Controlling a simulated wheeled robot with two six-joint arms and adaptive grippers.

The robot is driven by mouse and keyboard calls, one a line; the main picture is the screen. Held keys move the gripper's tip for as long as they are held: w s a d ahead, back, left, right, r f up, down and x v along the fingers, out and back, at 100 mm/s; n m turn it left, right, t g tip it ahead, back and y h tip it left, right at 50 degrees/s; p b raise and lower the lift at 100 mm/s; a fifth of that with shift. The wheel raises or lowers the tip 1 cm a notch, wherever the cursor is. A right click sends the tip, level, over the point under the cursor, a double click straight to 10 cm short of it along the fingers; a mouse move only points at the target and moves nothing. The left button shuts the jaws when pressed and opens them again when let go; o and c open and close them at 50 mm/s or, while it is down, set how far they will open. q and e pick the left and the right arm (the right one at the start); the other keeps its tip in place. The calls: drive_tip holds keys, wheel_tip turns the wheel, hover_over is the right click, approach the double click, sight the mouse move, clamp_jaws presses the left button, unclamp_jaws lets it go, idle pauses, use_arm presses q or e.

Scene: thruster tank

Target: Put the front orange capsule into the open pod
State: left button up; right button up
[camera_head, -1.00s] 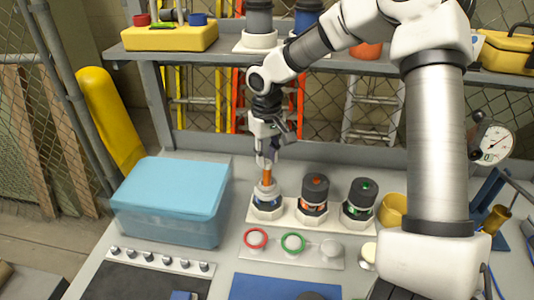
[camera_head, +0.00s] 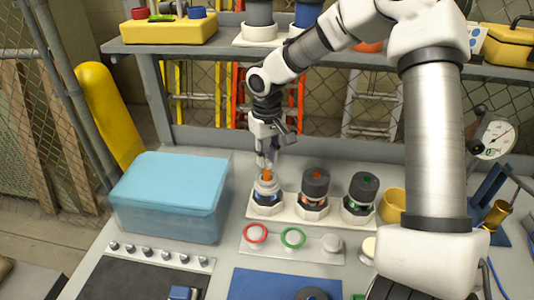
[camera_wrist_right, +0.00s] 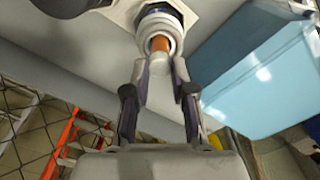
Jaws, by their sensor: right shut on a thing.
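The orange capsule (camera_head: 267,174) is upright in the mouth of the open pod (camera_head: 267,189), with only its upper part showing. My right gripper (camera_head: 266,161) is directly above the pod and shut on the capsule's top. In the right wrist view, the capsule (camera_wrist_right: 160,44) shows between the fingertips (camera_wrist_right: 159,62) and runs into the pod's pale ring (camera_wrist_right: 158,24). How deep the capsule reaches inside is hidden. My left gripper is not in view.
Two dark-capped pods, one with an orange mark (camera_head: 315,184) and one with a green mark (camera_head: 363,188), stand to the right. A blue translucent bin (camera_head: 165,215) is at the left. A plate with red (camera_head: 255,233) and green (camera_head: 293,238) rings lies in front.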

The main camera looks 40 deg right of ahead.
drive_tip(key=shift+f, duration=0.15)
drive_tip(key=shift+f+b, duration=0.45)
drive_tip(key=shift+f, duration=0.25)
idle(0.5)
drive_tip(key=o, duration=0.9)
wheel_tip(320, 180, up, 12)
drive_tip(key=shift+f, duration=0.1)
